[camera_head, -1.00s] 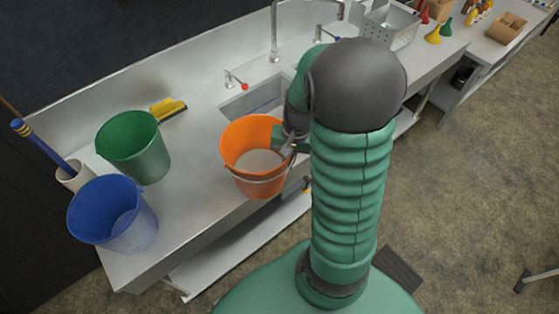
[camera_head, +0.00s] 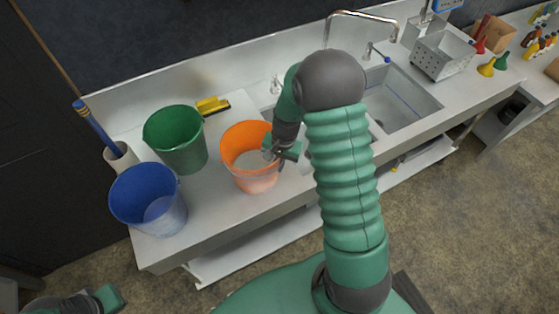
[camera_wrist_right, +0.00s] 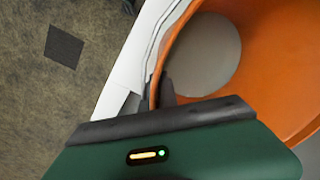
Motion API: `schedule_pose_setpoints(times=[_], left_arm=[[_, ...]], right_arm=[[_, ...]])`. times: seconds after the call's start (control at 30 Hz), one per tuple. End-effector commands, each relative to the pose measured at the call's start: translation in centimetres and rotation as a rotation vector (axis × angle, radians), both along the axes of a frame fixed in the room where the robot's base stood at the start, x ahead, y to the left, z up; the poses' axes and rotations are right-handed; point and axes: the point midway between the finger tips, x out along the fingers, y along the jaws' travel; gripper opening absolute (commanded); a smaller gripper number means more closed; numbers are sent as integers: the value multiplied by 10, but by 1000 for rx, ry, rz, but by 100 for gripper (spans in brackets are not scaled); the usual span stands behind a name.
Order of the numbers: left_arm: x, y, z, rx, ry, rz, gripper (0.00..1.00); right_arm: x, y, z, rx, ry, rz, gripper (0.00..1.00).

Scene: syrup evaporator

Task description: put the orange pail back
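The orange pail (camera_head: 242,178) is upright over the counter, between the green pail and the sink. I cannot tell whether its base touches the counter. My right gripper (camera_head: 272,152) is at the pail's right rim and looks shut on it. In the right wrist view a dark finger (camera_wrist_right: 168,92) lies just inside the rim of the orange pail (camera_wrist_right: 262,62); the other finger is hidden. My left gripper (camera_head: 108,297) is low at the left, away from the counter; its fingers do not show clearly.
The green pail (camera_head: 174,142) stands left of the orange one, and the blue pail (camera_head: 148,205) nearer the counter's left end. A yellow brush (camera_head: 212,105) lies behind. A blue-handled tool (camera_head: 92,125) stands in a white holder (camera_head: 120,157). The sink (camera_head: 405,100) is right.

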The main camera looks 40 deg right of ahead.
Motion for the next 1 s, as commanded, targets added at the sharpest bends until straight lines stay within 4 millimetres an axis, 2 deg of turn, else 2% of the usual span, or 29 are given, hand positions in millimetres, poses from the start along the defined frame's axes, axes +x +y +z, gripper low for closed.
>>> schedule_pose_setpoints(times=[0.07,0.2,0.27,0.6,0.73,1.0], left_arm=[[0,0,-1,0,0,0,0],[0,0,-1,0,0,0,0],[0,0,-1,0,0,0,0],[0,0,-1,0,0,0,0],[0,0,-4,0,0,0,0],[0,0,-8,0,0,0,0]], right_arm=[[0,0,0,-1,0,0,0],[-2,2,-1,-1,4,0,19],[-2,2,-1,-1,4,1,25],[-1,-1,3,-1,2,1,25],[-2,-2,25,-3,-2,2,25],[-8,-4,94,-3,-3,2,25]])
